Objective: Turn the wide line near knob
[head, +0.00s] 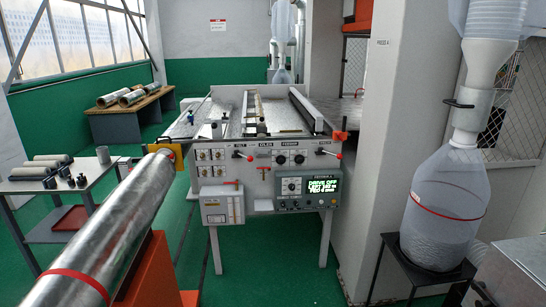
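A grey-white machine (256,215) with a control panel stands in the middle of the head view. Its front face carries two black knobs (298,159) side by side under small labels. More small knobs (291,187) sit on a grey control box below, beside a green-lit display (322,186) that reads "DRIVE OFF". Several small knobs or valves (211,155) sit in rows at the panel's left. The labels are too small to read surely, so I cannot tell which knob is the wide line near one. Neither of my grippers is in view.
A large silver roll (110,235) on an orange stand slants across the left foreground. A clear plastic container (440,210) on a black stand is at right. Green floor (255,270) is open before the machine.

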